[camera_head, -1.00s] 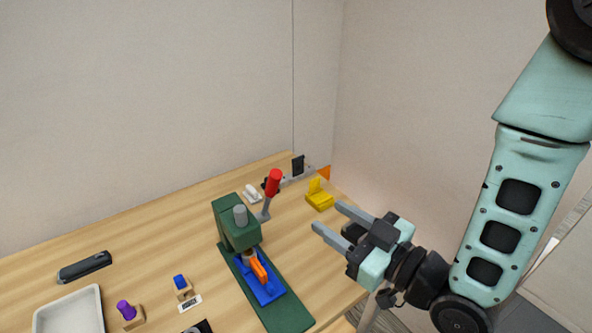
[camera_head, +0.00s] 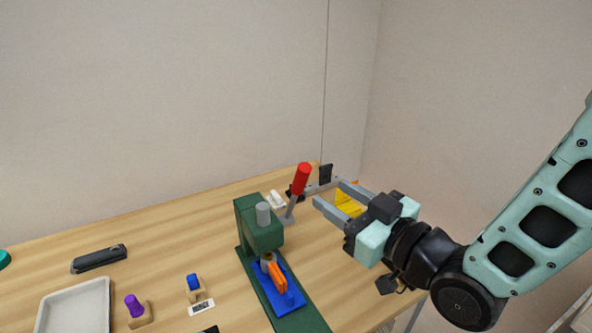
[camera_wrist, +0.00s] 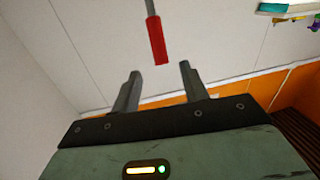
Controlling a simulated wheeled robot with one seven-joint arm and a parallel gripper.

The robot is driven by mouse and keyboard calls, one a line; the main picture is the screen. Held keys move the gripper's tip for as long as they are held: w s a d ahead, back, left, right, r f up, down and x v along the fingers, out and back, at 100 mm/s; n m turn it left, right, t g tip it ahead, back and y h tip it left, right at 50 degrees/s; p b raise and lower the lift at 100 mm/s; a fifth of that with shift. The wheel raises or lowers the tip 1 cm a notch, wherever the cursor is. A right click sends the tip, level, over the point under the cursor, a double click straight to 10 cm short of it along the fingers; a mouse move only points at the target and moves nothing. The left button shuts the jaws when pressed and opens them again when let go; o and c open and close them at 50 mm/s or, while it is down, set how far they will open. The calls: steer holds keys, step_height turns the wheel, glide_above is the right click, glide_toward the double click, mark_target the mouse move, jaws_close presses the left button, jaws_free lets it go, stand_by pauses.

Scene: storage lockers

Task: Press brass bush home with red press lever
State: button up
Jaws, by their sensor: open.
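The green press (camera_head: 258,235) stands on the wooden table, with a grey ram (camera_head: 263,213) on its head. Its lever has a red handle (camera_head: 302,179) that points up on a grey rod, at the press's right. A small brass-coloured part, perhaps the bush (camera_head: 268,258), shows under the head, by a blue fixture (camera_head: 270,290) with an orange piece (camera_head: 278,277). My gripper (camera_head: 329,193) is open and empty, right of the red handle and apart from it. In the wrist view the red handle (camera_wrist: 157,40) lies ahead, between and beyond the open fingers (camera_wrist: 157,85).
At left are a white tray (camera_head: 76,308), a black tool (camera_head: 99,259), and purple (camera_head: 134,305) and blue (camera_head: 193,282) pieces on stands.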

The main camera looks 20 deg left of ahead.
mark_target(307, 178)
steer(key=p+x, duration=0.3)
steer(key=x, duration=0.6)
steer(key=shift+w+a+r+p, duration=0.15)
steer(key=shift+a+p, duration=0.05)
steer(key=shift+p, duration=0.1)
steer(key=shift+x, duration=0.8)
steer(key=shift+f, duration=0.2)
jaws_close()
